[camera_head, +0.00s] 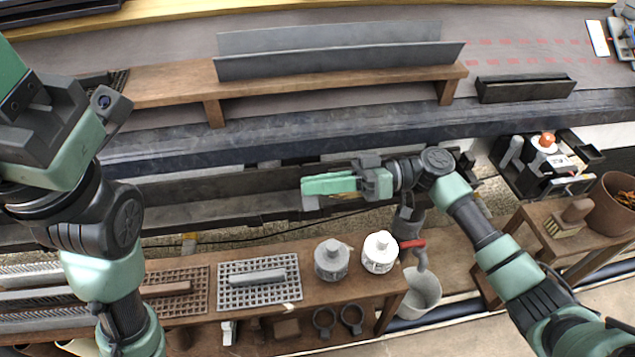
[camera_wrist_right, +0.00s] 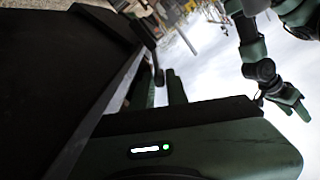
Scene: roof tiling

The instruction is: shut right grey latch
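I cannot make out the right grey latch for certain in either view. A long dark grey gutter (camera_head: 215,203) runs across the middle of the head view. My right gripper (camera_head: 308,193) reaches in from the right and its green fingers point left over the gutter, hiding part of it. In the right wrist view the two fingers (camera_wrist_right: 164,90) stand apart with nothing seen between them; a dark surface fills the left of that view. My left gripper (camera_head: 55,120) is raised close to the head camera at the left; its finger opening does not show clearly.
A wooden bench (camera_head: 180,87) with grey metal strips stands behind the gutter. In front, a wooden shelf (camera_head: 205,253) carries grates and two round tins (camera_head: 331,260). A grey bucket (camera_head: 421,292) stands below my right arm. A black caddy (camera_head: 530,175) holds bottles at the right.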

